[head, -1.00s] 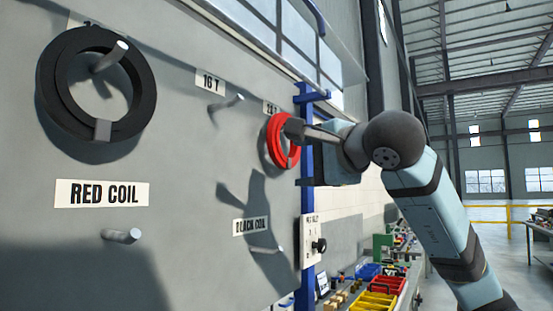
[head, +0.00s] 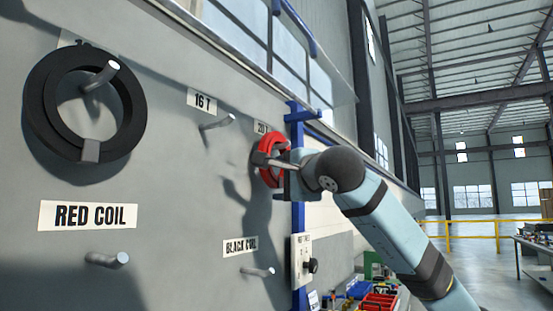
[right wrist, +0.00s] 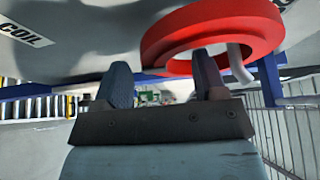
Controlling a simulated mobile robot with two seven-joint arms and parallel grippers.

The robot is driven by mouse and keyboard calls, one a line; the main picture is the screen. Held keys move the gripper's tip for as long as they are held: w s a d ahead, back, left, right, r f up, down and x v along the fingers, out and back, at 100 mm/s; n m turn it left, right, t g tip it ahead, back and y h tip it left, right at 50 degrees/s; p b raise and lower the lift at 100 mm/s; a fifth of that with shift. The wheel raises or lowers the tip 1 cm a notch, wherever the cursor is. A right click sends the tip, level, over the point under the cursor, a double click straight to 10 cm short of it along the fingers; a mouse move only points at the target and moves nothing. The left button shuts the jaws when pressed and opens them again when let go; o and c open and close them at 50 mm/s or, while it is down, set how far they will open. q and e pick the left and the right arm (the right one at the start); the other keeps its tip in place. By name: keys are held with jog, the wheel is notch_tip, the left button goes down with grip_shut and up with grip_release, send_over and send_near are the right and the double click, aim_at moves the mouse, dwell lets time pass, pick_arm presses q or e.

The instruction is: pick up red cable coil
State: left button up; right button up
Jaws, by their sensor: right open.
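The red cable coil (head: 268,142) hangs on the grey wall panel, beside the blue post, in the head view. It fills the upper right of the right wrist view (right wrist: 262,30) as a thick ring, with a pale peg (right wrist: 240,62) showing at it. My right gripper (head: 268,160) is in front of the coil and hides part of it. In the right wrist view its two fingers (right wrist: 160,68) are apart, with nothing held between them. The right finger overlaps the ring's lower edge; I cannot tell whether it touches. My left gripper is not in view.
A black coil (head: 40,110) hangs on a peg at the left. An empty peg (head: 107,260) sits under the RED COIL label (head: 88,215), and another (head: 258,271) under BLACK COIL. The blue post (head: 298,220) stands close to my right gripper.

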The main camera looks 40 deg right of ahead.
jog(key=x, duration=0.3)
jog(key=shift+s, duration=0.15)
jog(key=shift+c, duration=1.1)
jog(key=c, duration=0.8)
jog(key=shift+c, duration=0.2)
jog(key=shift+r, duration=0.4)
notch_tip(320, 180, up, 2)
jog(key=shift+r+p, duration=0.25)
jog(key=shift+p, duration=0.05)
jog(key=b+v, duration=0.1)
jog(key=v, duration=1.7)
